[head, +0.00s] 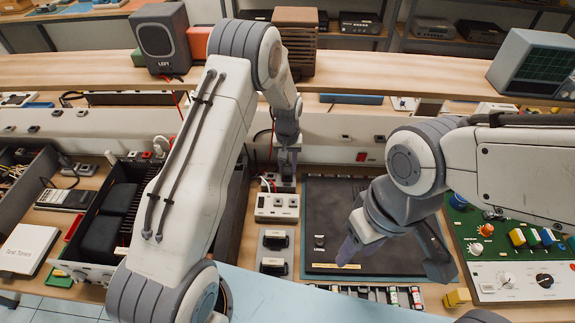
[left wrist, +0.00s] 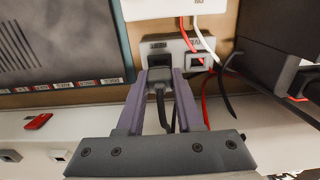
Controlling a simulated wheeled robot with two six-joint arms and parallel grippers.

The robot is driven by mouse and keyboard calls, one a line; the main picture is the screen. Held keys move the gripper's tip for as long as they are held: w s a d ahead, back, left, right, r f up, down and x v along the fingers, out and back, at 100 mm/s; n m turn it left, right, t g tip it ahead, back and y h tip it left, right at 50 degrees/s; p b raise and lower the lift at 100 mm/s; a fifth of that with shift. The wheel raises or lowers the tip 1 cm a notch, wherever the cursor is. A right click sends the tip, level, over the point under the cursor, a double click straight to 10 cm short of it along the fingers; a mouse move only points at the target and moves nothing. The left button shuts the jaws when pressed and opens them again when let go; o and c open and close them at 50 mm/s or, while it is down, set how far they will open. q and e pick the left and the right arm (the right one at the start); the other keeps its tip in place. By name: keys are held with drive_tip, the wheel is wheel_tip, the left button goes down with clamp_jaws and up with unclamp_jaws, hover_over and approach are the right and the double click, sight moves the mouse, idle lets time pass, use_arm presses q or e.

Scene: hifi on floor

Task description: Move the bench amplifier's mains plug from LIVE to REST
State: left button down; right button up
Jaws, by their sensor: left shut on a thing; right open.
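My left gripper (left wrist: 160,95) is shut on a black plug (left wrist: 157,76) at a white socket block (left wrist: 181,47). The plug is at the left socket in the left wrist view; how deep it sits is hidden. A cable runs back from it between the fingers. The other socket (left wrist: 194,60) shows empty. In the head view the left gripper (head: 287,163) reaches down at the back, and the block (head: 278,184) is partly hidden. My right gripper (head: 393,257) is open and empty over the dark mat (head: 325,205).
A white switch box (head: 277,207) stands just in front of the block. Red and white wires (left wrist: 203,50) run beside the empty socket. A black finned unit (head: 112,215) stands left, a green control panel (head: 495,235) right. A shelf (head: 390,78) crosses behind.

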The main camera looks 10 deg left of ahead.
use_arm(q)
drive_tip(key=shift+f+b, duration=0.7)
drive_tip(key=shift+f, duration=0.3)
idle(1.2)
drive_tip(key=shift+c, duration=2.4)
unclamp_jaws()
wheel_tip(320, 180, up, 10)
drive_tip(key=shift+f+b, duration=0.1)
drive_tip(key=shift+b, duration=1.05)
drive_tip(key=shift+r, duration=0.55)
drive_tip(key=shift+r+p, duration=2.1)
drive_tip(key=shift+r, duration=0.25)
